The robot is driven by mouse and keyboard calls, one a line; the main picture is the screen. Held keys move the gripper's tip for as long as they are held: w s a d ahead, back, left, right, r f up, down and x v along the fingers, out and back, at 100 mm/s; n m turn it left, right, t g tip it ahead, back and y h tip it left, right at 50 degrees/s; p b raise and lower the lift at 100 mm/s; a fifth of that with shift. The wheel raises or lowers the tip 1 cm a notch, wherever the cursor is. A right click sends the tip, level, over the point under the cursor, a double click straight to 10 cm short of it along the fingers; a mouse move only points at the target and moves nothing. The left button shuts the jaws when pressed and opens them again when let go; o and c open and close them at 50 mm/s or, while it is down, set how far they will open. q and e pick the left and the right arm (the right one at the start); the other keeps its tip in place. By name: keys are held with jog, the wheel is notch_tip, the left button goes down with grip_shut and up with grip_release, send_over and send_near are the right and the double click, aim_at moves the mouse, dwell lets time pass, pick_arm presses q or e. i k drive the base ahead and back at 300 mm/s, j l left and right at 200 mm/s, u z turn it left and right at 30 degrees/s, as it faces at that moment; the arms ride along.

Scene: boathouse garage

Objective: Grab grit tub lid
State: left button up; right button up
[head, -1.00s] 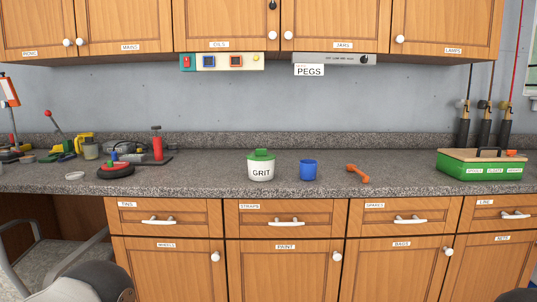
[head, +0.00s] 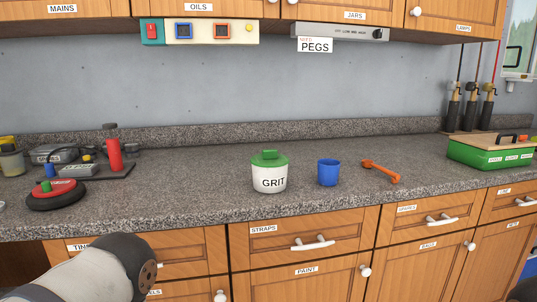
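The grit tub (head: 269,180) is a small white tub marked GRIT, standing upright on the grey speckled counter. Its green lid (head: 269,159) with a raised handle is on top of it. A grey and dark link of my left arm shows at the lower left in the head view, below and in front of the counter edge, well apart from the tub. Neither gripper's fingers show. A small dark part at the lower right corner is too little to identify.
A blue cup (head: 328,173) stands close to the right of the tub. An orange bone-shaped object (head: 381,171) lies farther right. A green box (head: 487,153) is at the far right. A red-and-black disc (head: 56,195) lies at the left. Counter (head: 190,195) left of the tub is clear.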

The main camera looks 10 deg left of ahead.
aim_at(270, 158)
jog(key=i+j+z, duration=0.15)
jog(key=j, duration=0.25)
jog(key=i+j+z, duration=0.15)
jog(key=j, duration=0.3)
jog(key=j+z, duration=0.1)
jog(key=j, duration=0.35)
jog(key=i, duration=0.05)
